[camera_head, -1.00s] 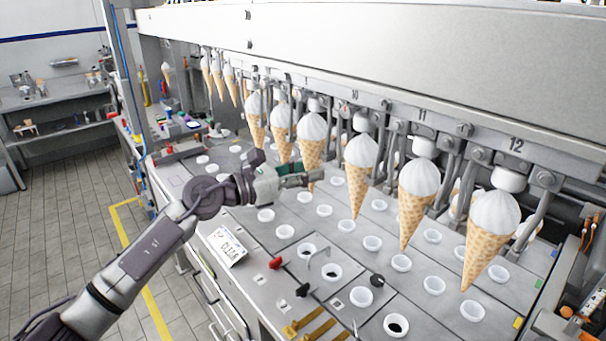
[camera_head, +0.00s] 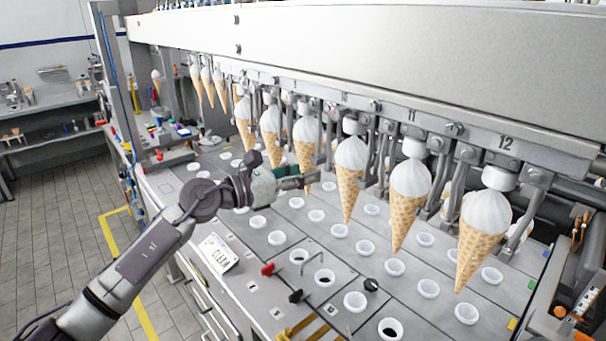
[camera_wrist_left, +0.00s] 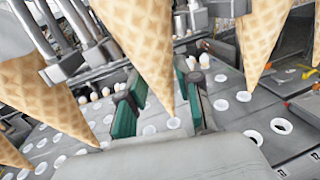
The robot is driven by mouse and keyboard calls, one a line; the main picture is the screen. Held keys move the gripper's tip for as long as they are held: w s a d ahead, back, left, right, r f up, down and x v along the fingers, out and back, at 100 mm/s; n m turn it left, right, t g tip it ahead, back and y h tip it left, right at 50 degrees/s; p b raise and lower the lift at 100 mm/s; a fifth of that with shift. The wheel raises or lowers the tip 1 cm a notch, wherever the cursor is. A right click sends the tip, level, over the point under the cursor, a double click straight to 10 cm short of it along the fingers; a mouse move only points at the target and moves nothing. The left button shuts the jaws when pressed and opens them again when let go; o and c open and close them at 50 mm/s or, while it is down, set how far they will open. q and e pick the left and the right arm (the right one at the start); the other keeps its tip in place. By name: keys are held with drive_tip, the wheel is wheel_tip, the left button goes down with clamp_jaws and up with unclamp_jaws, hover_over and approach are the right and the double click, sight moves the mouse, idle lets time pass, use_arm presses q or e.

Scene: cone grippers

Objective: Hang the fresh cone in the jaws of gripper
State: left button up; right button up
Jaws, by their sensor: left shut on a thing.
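A row of waffle cones with white tops hangs under the machine's numbered beam. My left gripper (camera_head: 292,182) is at the lower end of one cone (camera_head: 306,134), with its fingers shut around the tip. In the left wrist view, this cone (camera_wrist_left: 145,45) points down between the two green finger pads of my gripper (camera_wrist_left: 160,95). This cone is upright, top up, in line with the row. The metal jaws above it are partly hidden, and I cannot tell whether they touch it. My right gripper is not in view.
Nearer cones hang to the right, by number 11 (camera_head: 410,188) and number 12 (camera_head: 483,232). The grey deck (camera_head: 290,275) below has rows of white cups. A label card (camera_head: 218,252) and red and black knobs are near the front edge. Tiled floor (camera_head: 60,210) is clear at left.

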use_arm(q)
drive_tip(key=shift+f+b, duration=0.35)
drive_tip(key=shift+b, duration=0.1)
idle(1.1)
drive_tip(key=o, duration=0.9)
drive_tip(key=o, duration=0.3)
drive_tip(key=s+v, duration=0.1)
drive_tip(key=v, duration=0.8)
drive_tip(key=shift+s+d, duration=0.3)
drive_tip(key=shift+d, duration=0.1)
